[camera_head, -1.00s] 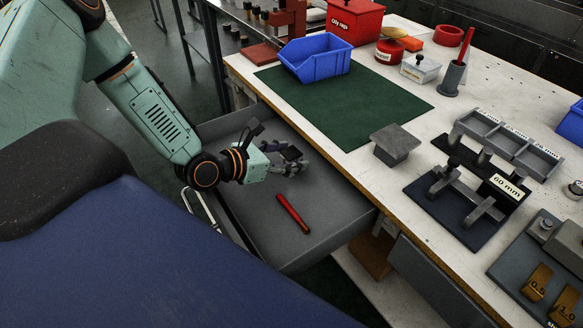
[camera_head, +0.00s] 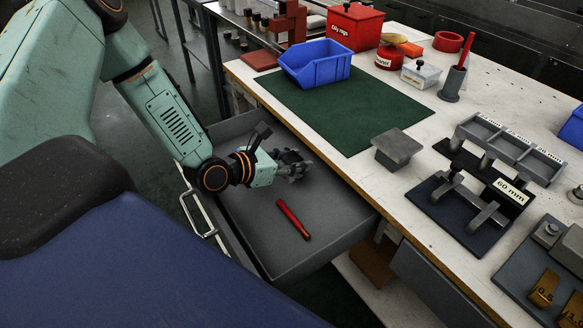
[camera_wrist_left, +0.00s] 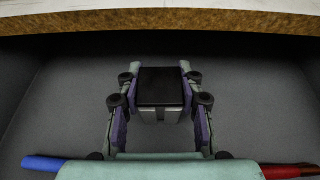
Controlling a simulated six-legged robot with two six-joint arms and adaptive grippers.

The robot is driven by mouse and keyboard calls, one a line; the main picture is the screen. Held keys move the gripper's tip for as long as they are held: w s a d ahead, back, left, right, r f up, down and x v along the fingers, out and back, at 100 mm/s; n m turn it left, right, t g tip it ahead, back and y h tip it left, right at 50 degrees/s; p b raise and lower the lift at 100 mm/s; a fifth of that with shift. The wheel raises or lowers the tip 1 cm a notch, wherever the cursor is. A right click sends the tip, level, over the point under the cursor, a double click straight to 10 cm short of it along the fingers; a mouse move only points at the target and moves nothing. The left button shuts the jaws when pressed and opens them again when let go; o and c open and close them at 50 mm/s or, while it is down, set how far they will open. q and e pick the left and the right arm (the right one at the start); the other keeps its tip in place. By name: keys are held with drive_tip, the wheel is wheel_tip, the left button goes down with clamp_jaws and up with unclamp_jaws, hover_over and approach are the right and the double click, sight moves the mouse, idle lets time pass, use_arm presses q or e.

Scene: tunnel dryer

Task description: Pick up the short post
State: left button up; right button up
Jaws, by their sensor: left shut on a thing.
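The short post (camera_wrist_left: 160,88) shows in the left wrist view as a grey block with a flat black top. It sits between the fingertips of my left gripper (camera_wrist_left: 160,100), which is shut on it. In the head view my left gripper (camera_head: 291,166) is low inside the open grey drawer, and its fingers mostly hide the post. I cannot tell whether the post touches the drawer floor. My right gripper is not in view.
The open drawer (camera_head: 270,238) also holds a red pen-like tool (camera_head: 292,219). A blue-ended tool (camera_wrist_left: 45,163) lies in it at the wrist view's lower left. The bench edge (camera_wrist_left: 150,18) passes close beyond the gripper. A grey block (camera_head: 397,149) stands on the bench.

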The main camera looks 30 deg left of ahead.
use_arm(q)
drive_tip(key=c, duration=0.4)
drive_tip(key=shift+r+p, duration=0.3)
drive_tip(key=shift+r, duration=0.15)
drive_tip(key=shift+s+a+r, duration=0.1)
drive_tip(key=shift+s+r, duration=0.05)
drive_tip(key=shift+r, duration=0.1)
drive_tip(key=s+p, duration=0.1)
drive_tip(key=s, duration=0.1)
drive_tip(key=s+a+p, duration=0.1)
drive_tip(key=shift+s+a, duration=0.2)
drive_tip(key=shift+s, duration=0.15)
drive_tip(key=shift+w+d+r+p, duration=0.1)
drive_tip(key=shift+d+r+p, duration=0.05)
drive_tip(key=shift+r+p, duration=5.8)
